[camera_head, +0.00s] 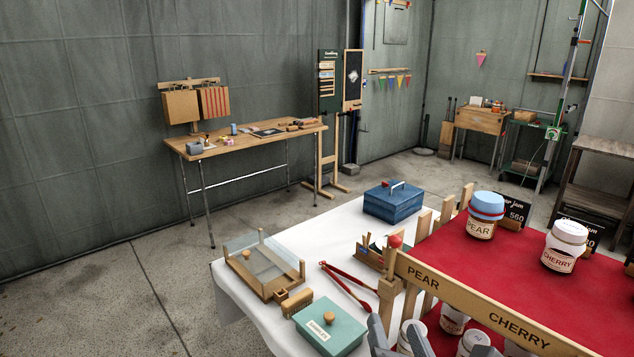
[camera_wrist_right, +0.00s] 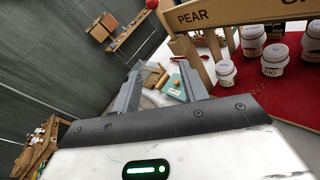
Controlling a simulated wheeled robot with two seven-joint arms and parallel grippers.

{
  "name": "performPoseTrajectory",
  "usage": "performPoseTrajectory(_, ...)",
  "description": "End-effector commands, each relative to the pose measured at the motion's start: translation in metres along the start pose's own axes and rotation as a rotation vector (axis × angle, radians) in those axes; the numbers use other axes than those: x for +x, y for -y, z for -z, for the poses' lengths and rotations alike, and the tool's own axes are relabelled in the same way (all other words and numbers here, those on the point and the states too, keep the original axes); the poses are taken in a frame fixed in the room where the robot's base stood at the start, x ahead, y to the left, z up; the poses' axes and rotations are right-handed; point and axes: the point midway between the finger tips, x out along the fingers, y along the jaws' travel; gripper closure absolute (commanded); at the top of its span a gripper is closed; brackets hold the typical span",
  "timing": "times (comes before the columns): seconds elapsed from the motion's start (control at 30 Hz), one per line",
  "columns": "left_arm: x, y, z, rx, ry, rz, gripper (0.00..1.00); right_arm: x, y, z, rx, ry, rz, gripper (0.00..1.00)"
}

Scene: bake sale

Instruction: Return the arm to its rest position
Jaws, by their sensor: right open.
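My right gripper (camera_head: 396,334) shows at the bottom edge of the head view, in front of the jam stand's lower shelf. It is open. In the right wrist view its two fingers (camera_wrist_right: 160,68) stand apart with nothing held between them. Part of the white-clothed table with a teal box (camera_wrist_right: 175,86) shows beyond the fingers. The rest of my right arm is out of the head view. My left gripper is in neither view.
The wooden jam stand (camera_head: 452,294) with red shelves is close to the gripper. It holds a pear jar (camera_head: 482,228), a cherry jar (camera_head: 563,257) and several lower jars. Red tongs (camera_head: 346,286), a blue box (camera_head: 393,206) and a glass-lidded tray (camera_head: 283,286) are on the table.

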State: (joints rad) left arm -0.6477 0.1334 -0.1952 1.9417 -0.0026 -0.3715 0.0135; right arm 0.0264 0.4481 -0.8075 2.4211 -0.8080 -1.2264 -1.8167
Motion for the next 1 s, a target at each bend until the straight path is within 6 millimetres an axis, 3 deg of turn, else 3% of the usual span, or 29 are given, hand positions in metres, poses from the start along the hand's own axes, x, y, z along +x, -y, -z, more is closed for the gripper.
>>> performPoseTrajectory(0.03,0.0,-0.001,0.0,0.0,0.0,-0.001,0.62,0.006,0.006,0.029,0.165,-0.085,0.01,0.56)
performPoseTrajectory(0.2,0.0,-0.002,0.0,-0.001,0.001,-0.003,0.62,0.01,0.035,0.126,0.93,-0.338,0.136,0.56)
performPoseTrajectory(0.3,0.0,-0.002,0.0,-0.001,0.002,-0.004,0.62,-0.001,0.06,0.177,1.414,-0.415,0.294,0.56)
performPoseTrajectory(0.43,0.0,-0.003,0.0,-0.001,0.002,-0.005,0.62,-0.024,0.096,0.227,1.982,-0.398,0.518,0.56)
performPoseTrajectory(0.53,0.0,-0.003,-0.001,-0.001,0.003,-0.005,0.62,-0.041,0.119,0.25,2.301,-0.326,0.65,0.56)
performPoseTrajectory(0.67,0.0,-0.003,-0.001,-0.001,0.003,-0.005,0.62,-0.055,0.137,0.264,2.534,-0.241,0.737,0.56)
performPoseTrajectory(1.0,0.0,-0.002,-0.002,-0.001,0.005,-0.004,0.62,-0.058,0.141,0.266,2.595,-0.216,0.755,0.56)
